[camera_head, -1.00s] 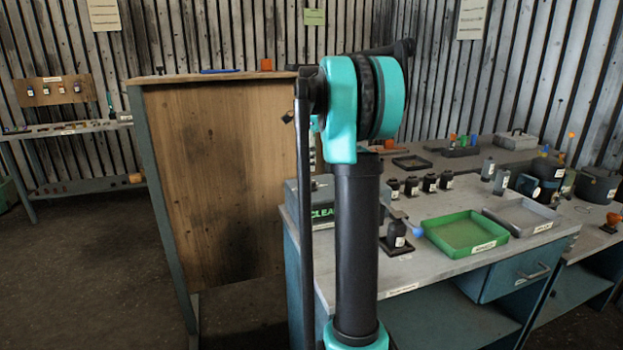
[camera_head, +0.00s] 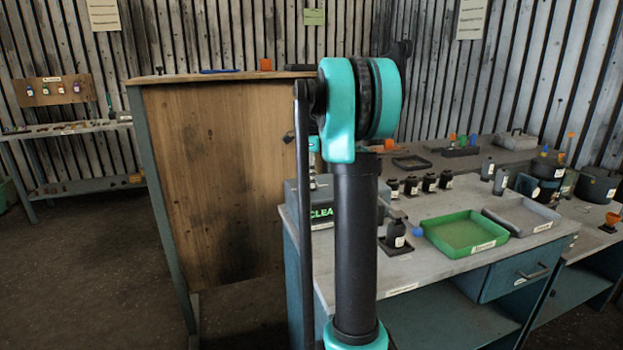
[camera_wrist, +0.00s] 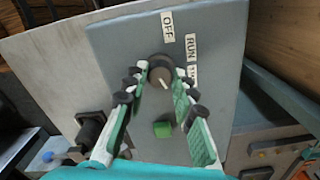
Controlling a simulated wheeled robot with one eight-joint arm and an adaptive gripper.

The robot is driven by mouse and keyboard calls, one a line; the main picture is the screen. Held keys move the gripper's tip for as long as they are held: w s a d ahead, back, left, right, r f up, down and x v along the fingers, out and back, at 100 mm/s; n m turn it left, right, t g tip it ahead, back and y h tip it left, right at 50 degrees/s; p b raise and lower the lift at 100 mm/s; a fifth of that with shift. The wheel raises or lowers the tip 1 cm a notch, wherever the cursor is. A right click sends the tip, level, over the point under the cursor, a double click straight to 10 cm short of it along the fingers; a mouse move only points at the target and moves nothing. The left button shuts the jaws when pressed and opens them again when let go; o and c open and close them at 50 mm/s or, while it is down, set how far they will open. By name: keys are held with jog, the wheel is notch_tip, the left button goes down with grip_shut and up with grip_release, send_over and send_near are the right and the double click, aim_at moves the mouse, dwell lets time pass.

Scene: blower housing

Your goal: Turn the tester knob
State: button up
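In the wrist view, the tester knob (camera_wrist: 158,76) is a round dark knob with a pale pointer line, on a grey panel (camera_wrist: 118,45). The labels OFF (camera_wrist: 167,26) and RUN (camera_wrist: 191,50) stand beside it, with another label partly hidden by a finger. My gripper (camera_wrist: 161,78) has its two green-padded fingers apart, with the knob between the tips. Narrow gaps seem to show at the knob's sides; contact cannot be told for sure. In the head view my arm hides the gripper and knob.
In the head view, a green tray (camera_head: 437,235) and a grey tray (camera_head: 545,222) lie on the workbench (camera_head: 405,275). A black bottle (camera_head: 395,235) stands left of them. A tall wooden panel (camera_head: 215,180) rises left of my arm.

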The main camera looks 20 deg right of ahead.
grip_shut()
jog(key=shift+n, duration=0.5)
jog(key=n, duration=0.5)
jog(key=shift+n, duration=0.3)
jog(key=n, duration=1.3)
jog(key=shift+n, duration=0.3)
jog(key=n, duration=0.6)
jog(key=shift+n, duration=0.3)
